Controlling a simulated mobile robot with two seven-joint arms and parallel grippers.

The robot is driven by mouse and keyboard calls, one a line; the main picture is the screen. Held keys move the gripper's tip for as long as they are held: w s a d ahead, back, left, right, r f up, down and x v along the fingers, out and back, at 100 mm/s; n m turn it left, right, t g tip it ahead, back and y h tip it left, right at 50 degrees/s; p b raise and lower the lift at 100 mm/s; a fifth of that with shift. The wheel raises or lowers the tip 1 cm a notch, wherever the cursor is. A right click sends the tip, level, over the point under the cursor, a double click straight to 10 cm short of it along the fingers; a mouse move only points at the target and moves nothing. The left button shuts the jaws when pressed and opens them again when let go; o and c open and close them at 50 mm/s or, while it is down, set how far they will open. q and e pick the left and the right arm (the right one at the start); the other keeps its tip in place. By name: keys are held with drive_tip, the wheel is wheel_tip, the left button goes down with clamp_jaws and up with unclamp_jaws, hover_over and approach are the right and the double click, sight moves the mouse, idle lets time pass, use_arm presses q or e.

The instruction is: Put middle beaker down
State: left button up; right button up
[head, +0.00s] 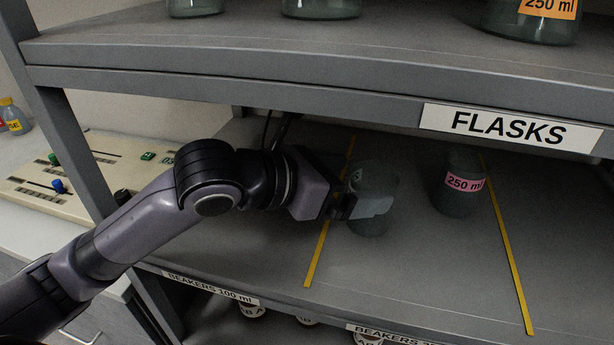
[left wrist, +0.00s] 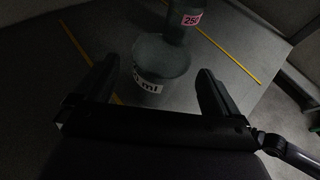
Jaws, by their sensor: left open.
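A clear glass beaker (head: 376,186) stands upright on the middle shelf (head: 420,270), between two yellow tape lines. My left gripper (head: 362,207) is at this beaker, with a finger in front of it in the head view. In the left wrist view the beaker (left wrist: 160,62) has a white label ending in "ml" and sits between the spread fingers of my left gripper (left wrist: 163,88). Gaps show between the beaker and both fingers. My right gripper is in neither view.
A second glass vessel with a pink "250 ml" label (head: 464,184) stands behind and to the right. The shelf edge with the "FLASKS" sign (head: 508,128) hangs above my arm. An upright post (head: 80,150) stands left. Bare shelf lies in front right.

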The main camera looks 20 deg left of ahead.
use_arm(q)
drive_tip(key=v, duration=0.9)
drive_tip(key=shift+s+a+r, duration=0.15)
drive_tip(key=shift+s+a, duration=0.05)
drive_tip(key=shift+s, duration=0.05)
